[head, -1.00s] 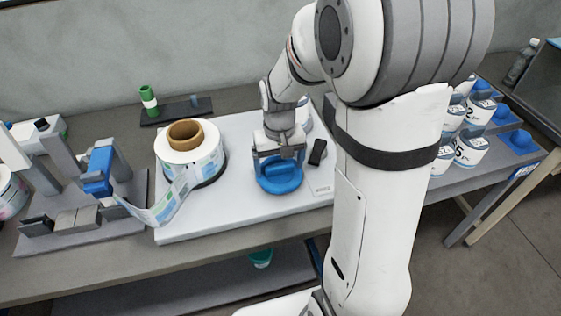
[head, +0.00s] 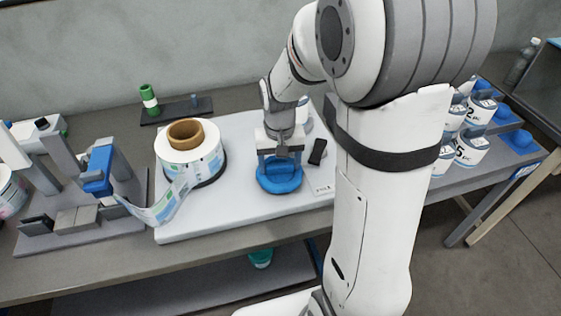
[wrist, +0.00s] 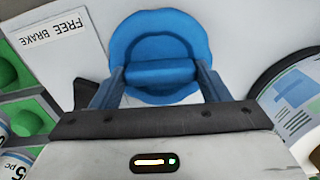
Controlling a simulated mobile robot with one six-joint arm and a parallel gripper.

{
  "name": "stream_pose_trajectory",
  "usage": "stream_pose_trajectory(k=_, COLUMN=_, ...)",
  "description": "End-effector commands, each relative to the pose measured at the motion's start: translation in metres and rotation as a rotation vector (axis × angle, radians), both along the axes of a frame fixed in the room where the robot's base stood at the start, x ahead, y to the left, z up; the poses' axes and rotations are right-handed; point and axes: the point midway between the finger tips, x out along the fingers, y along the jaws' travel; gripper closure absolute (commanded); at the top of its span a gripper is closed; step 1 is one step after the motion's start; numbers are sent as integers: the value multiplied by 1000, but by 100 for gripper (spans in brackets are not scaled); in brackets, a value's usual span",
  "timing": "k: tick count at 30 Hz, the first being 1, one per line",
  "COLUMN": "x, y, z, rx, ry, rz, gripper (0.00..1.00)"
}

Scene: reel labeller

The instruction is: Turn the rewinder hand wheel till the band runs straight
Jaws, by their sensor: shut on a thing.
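The blue rewinder hand wheel (head: 279,184) lies on the white base plate, right of the label reel. It also shows in the wrist view (wrist: 165,25), with a raised blue bar (wrist: 160,72) across it. My gripper (wrist: 160,80) is shut on this bar, one finger at each end; it shows above the wheel in the head view (head: 280,166). The label reel (head: 205,165) has a brown core. Its printed band (head: 165,208) runs left toward the blue-headed labeller (head: 98,170) and looks slack and curved, not straight.
A black lever (head: 318,151) and a small plate (head: 322,187) stand close right of the wheel; the wrist view shows a "FREE BRAKE" label (wrist: 52,40). Labelled white containers (head: 468,152) stand at right. A green-topped item (head: 149,100) stands behind. The plate's front strip is clear.

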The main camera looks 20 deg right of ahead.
Motion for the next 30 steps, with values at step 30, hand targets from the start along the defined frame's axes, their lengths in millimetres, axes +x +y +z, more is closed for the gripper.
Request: stream_pose_trajectory(k=30, x=1, y=0, z=1, rx=1, ry=-3, rz=-789, gripper=54)
